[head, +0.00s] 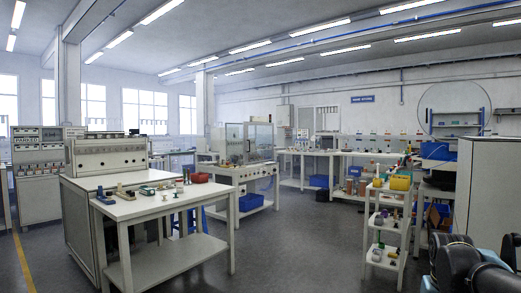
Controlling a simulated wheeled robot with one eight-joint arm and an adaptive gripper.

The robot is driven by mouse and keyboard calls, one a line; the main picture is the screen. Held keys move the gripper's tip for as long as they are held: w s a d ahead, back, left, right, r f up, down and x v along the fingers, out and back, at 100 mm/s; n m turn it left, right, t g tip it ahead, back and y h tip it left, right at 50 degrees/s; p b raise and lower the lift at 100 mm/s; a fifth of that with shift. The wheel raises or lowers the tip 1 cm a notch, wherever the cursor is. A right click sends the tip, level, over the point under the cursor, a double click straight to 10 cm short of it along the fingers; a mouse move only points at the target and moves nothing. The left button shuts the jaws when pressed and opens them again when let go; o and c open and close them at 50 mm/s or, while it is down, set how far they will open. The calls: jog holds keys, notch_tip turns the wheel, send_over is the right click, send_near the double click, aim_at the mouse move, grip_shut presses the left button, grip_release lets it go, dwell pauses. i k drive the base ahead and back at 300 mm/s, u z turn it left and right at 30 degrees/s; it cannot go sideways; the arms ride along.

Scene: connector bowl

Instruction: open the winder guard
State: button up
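A clear-walled box (262,138) stands on a white machine bench (256,180) in the middle distance. It may be the winder guard, but no label confirms this. Its panels look upright, and I cannot tell whether any panel is open. A large round clear shape (432,97) stands at the far right near the back wall; I cannot tell what it is. Dark rounded parts of my own arm show at the lower right corner. My gripper cannot be made out, and nothing visible touches the clear box.
A white table (165,207) with small parts stands at front left, beside a panelled machine (108,153). A white shelf cart (388,220) with small items stands right of centre. A tall grey cabinet (485,190) is at right. Grey floor (300,245) between table and cart is clear.

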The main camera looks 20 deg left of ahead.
aim_at(246, 125)
jog(key=u, duration=0.85)
jog(key=i, duration=7.45)
jog(key=z, duration=0.2)
